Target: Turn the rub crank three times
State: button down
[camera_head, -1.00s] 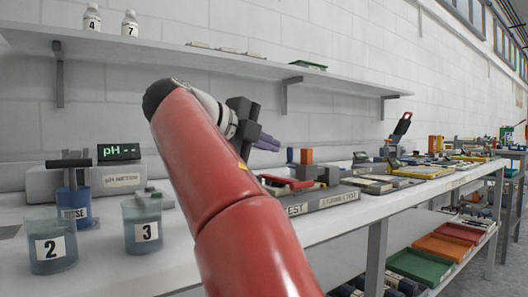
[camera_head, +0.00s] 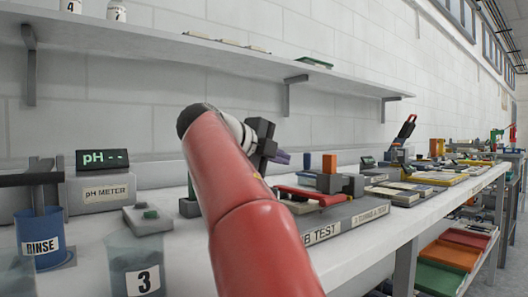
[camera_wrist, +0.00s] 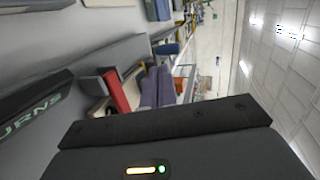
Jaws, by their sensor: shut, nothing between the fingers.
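The rub test station (camera_head: 350,217) is a grey base with a label ending "B TEST" and a second plate, on the bench right of my arm. A red crank bar (camera_head: 318,196) lies across it, beside an upright orange block (camera_head: 330,163). My gripper (camera_head: 283,157) is shut and empty, its purple fingers pointing right, above and left of the orange block and apart from the crank. In the wrist view the purple fingers (camera_wrist: 157,87) are together, with a red part (camera_wrist: 117,90) beside them. My red arm hides the station's left end.
A pH meter (camera_head: 100,190), a blue rinse cup (camera_head: 40,238) and beaker 3 (camera_head: 137,268) stand left of my arm. A wall shelf (camera_head: 200,55) runs above. Further flat items (camera_head: 430,180) lie along the bench to the right, and coloured trays (camera_head: 440,252) sit below.

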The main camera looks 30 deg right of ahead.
aim_at(305, 161)
jog(key=x, duration=0.2)
jog(key=r+p+x, duration=0.1)
jog(key=x, duration=0.2)
jog(key=shift+d, duration=0.4)
jog(key=shift+w+a, duration=0.1)
jog(key=shift+w, duration=0.1)
